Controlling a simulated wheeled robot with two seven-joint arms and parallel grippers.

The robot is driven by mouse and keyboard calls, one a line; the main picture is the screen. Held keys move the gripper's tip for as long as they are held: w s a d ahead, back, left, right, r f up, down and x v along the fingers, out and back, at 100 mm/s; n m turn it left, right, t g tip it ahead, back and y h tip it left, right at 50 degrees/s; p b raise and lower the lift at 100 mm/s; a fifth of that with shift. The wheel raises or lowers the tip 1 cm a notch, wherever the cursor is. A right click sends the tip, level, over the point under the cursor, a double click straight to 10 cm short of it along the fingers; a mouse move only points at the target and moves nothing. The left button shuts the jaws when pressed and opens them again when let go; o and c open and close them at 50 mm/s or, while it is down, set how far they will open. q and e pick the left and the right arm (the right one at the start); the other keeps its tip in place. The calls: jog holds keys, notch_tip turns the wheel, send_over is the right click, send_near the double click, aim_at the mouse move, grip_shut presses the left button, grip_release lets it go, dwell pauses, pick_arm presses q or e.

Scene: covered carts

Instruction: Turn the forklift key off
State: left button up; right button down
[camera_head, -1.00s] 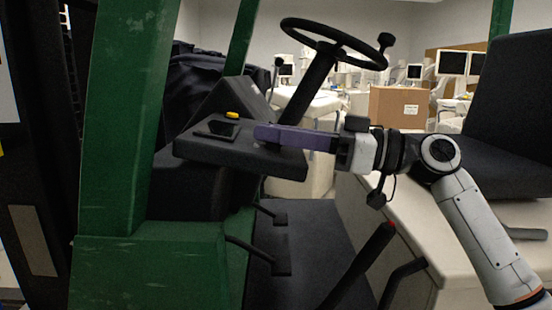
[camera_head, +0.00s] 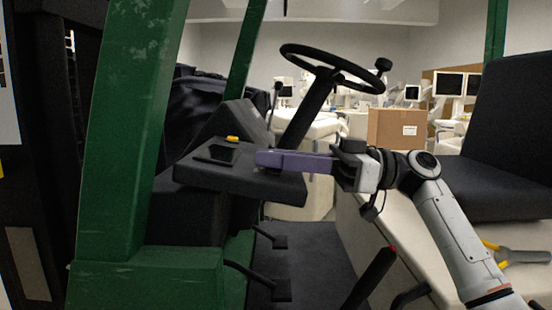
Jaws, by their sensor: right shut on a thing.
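The forklift's dark dashboard panel (camera_head: 215,178) extends below the steering wheel. My right gripper (camera_head: 262,160) comes in from the right, with its purple fingers lying nearly level over the panel's right part. The fingers are shut at their tips, on the forklift key by their position at the panel. The key itself is hidden by the fingers, so I cannot see which way it is turned. A yellow button (camera_head: 232,139) and a small dark screen (camera_head: 217,155) sit on the panel to the left of the fingertips. My left gripper is not in view.
The black steering wheel (camera_head: 335,68) is above my gripper. A green post (camera_head: 130,120) stands at left. The black seat (camera_head: 508,135) is at right, with a red-tipped lever (camera_head: 372,278) below my wrist. Pedals (camera_head: 281,241) are under the panel. A cardboard box (camera_head: 397,129) is behind.

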jog(key=c, duration=1.9)
grip_release()
jog(key=shift+f, duration=0.1)
jog(key=d, duration=0.6)
jog(key=d+f, duration=0.1)
jog(key=d, duration=0.3)
jog(key=shift+d+b, duration=0.1)
jog(key=shift+b, duration=0.25)
jog(key=shift+f, duration=0.1)
